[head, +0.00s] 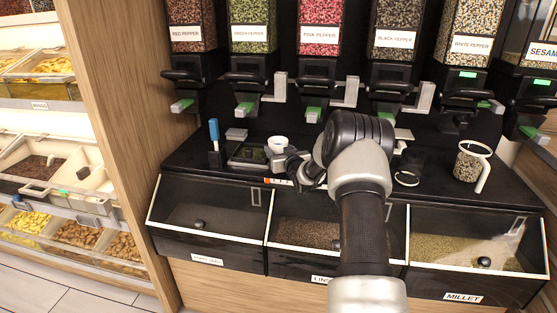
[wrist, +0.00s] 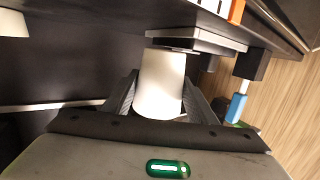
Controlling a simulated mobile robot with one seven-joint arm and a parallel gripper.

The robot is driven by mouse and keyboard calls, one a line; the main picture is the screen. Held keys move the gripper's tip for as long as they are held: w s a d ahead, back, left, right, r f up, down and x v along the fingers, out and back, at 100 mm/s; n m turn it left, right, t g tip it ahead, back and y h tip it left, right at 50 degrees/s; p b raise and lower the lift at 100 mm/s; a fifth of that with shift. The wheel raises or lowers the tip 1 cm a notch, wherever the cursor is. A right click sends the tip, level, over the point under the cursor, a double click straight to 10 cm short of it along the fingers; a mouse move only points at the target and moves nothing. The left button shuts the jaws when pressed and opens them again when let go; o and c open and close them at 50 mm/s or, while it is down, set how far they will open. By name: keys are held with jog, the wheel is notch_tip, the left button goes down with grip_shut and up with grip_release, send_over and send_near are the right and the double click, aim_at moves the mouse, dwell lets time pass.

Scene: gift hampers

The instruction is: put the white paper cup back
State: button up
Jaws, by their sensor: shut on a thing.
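The white paper cup (head: 278,142) is at the middle left of the black counter. My gripper (head: 286,160) is shut on it. In the wrist view the cup (wrist: 160,85) sits between my two fingers (wrist: 158,98), its wall plain white. The cup is at the right edge of a dark flat scale (head: 249,155), which also shows in the wrist view (wrist: 205,38). I cannot tell whether the cup touches the scale or hangs just above the surface. My arm hides part of the counter to the right.
A blue-handled tool (head: 214,133) stands left of the scale. A glass jar of grains (head: 468,165) with a white handle stands at the right. Pepper dispensers (head: 320,75) hang above the counter. Lidded bins (head: 210,222) line its front. A white object (wrist: 12,22) is partly visible in the wrist view.

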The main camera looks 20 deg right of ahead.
jog(key=shift+f, duration=1.65)
jog(key=shift+f+b, duration=0.2)
jog(key=shift+b, duration=0.2)
jog(key=o, duration=1.2)
jog(key=shift+s+r+p, duration=0.15)
jog(key=shift+r+p, duration=0.15)
jog(key=shift+p, duration=0.05)
jog(key=s, duration=0.3)
jog(key=s+r, duration=0.1)
jog(key=s, duration=0.3)
jog(key=s+a, duration=0.1)
jog(key=s, duration=0.3)
jog(key=shift+s+r+p, duration=0.25)
jog(key=shift+r+p, duration=0.05)
jog(key=shift+p, duration=0.1)
